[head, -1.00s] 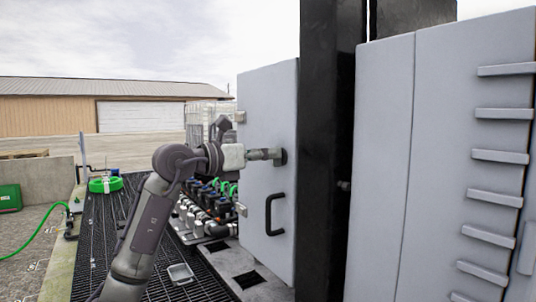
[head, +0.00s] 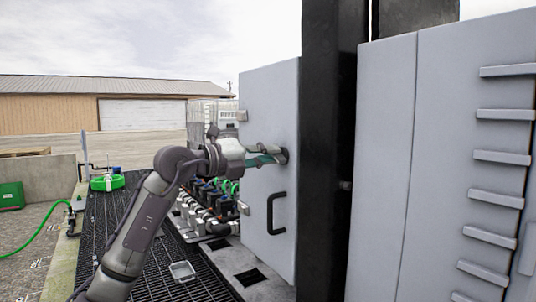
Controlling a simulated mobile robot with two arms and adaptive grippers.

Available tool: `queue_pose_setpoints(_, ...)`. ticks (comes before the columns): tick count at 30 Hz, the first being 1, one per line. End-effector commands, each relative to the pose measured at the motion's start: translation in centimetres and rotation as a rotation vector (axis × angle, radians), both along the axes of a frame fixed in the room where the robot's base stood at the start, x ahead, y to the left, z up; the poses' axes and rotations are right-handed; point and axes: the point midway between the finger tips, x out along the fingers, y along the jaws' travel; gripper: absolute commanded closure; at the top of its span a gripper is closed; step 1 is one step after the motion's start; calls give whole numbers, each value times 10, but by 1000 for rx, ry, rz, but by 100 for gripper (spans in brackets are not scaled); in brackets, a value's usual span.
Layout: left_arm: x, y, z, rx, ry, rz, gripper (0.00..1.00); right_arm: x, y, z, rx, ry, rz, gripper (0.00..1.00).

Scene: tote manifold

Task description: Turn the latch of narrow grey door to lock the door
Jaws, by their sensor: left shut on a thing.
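The narrow grey door (head: 256,110) stands left of a black post, with a black pull handle (head: 272,214) low on its face. The latch (head: 285,156) is a small dark piece at the door's right edge, above the handle. My left gripper (head: 272,157) is at the latch and shut on it, with its fingers partly covering it. The latch's exact angle is hidden by the fingers. My right gripper is not in view.
A black post (head: 327,150) stands just right of the door, and a wide grey cabinet with slats (head: 440,170) lies beyond it. A manifold with several valves (head: 208,205) sits behind my arm. Dark floor grating (head: 120,225) runs along the left.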

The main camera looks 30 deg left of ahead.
Motion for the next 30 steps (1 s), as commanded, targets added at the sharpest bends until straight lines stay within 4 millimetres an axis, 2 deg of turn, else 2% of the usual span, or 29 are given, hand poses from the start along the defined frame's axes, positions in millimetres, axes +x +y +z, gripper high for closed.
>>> queue_pose_setpoints(15,0,3,-1,-371,145,4,100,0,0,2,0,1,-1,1)
queue_pose_setpoints(30,0,3,-3,-479,190,3,100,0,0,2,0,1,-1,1)
